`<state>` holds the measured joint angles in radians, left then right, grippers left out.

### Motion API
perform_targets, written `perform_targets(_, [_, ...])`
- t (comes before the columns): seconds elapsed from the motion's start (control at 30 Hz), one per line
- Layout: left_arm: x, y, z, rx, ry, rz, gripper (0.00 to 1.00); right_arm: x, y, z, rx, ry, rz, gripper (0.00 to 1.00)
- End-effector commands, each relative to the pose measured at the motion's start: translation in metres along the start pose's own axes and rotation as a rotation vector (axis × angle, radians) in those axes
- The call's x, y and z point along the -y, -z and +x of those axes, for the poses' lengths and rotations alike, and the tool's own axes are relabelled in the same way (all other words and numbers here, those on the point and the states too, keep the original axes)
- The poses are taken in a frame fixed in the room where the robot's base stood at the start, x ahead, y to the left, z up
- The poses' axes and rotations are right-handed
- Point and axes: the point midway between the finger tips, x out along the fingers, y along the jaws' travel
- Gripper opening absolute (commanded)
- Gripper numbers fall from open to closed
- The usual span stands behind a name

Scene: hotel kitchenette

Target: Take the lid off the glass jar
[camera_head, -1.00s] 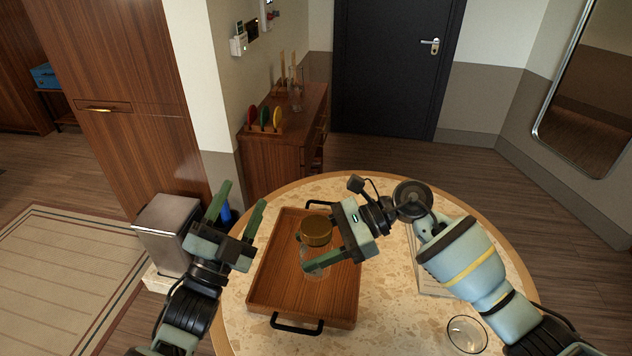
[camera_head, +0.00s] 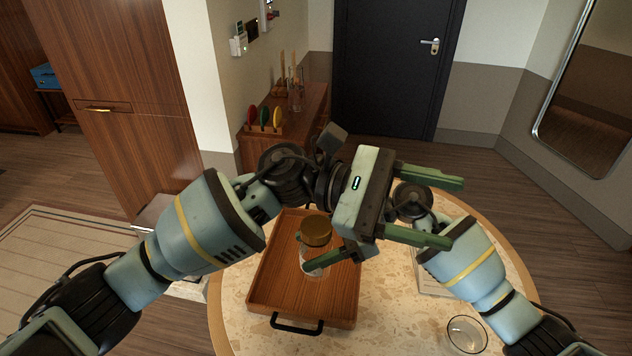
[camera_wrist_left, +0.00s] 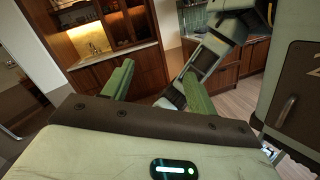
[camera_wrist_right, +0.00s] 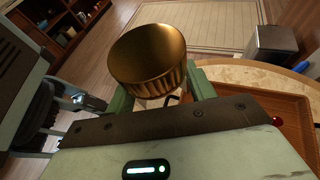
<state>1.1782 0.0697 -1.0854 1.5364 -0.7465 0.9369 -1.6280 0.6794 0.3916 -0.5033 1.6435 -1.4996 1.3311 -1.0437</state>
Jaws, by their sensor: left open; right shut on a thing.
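The glass jar (camera_head: 313,262) is upright at the tray, with its gold-brown lid (camera_head: 316,231) on top. I cannot tell whether it touches the tray floor. The ribbed lid also shows large in the right wrist view (camera_wrist_right: 150,58). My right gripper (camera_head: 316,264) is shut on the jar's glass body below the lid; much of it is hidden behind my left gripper. My left gripper (camera_head: 456,213) is open and empty, its fingers pointing right, to the right of the jar and apart from the lid. Its empty gap shows in the left wrist view (camera_wrist_left: 158,85).
The wooden tray (camera_head: 280,294) with black handles lies on the round speckled table (camera_head: 390,315). An empty glass (camera_head: 466,334) stands at the front right, and a paper sheet (camera_head: 428,278) lies to the right. My two arms overlap in view above the table.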

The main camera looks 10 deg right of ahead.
Motion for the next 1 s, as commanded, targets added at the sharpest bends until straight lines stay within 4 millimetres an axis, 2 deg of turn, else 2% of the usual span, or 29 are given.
perform_targets(0.17, [0.017, 0.024, 0.007, -0.222, 0.271, 0.306, 0.58, 0.000, -0.001, 0.000, 0.001, 0.001, -0.001, 0.00])
perform_targets(0.33, [0.025, 0.049, -0.012, -0.406, 0.557, 0.558, 0.58, 0.000, -0.001, 0.000, 0.001, 0.001, -0.001, 0.00])
perform_targets(0.53, [0.019, 0.068, -0.062, -0.600, 0.932, 0.790, 0.58, 0.000, -0.001, 0.000, 0.001, 0.001, -0.001, 0.00])
perform_targets(0.63, [0.010, 0.069, -0.094, -0.681, 1.122, 0.866, 0.58, 0.000, -0.001, 0.000, 0.001, 0.001, -0.001, 0.00])
perform_targets(0.8, [-0.006, 0.060, -0.140, -0.775, 1.381, 0.927, 0.58, 0.000, -0.001, 0.000, 0.001, 0.001, -0.001, 0.00])
perform_targets(1.0, [-0.017, 0.050, -0.166, -0.820, 1.522, 0.939, 0.58, 0.000, -0.001, 0.000, 0.001, 0.000, -0.001, 0.00])
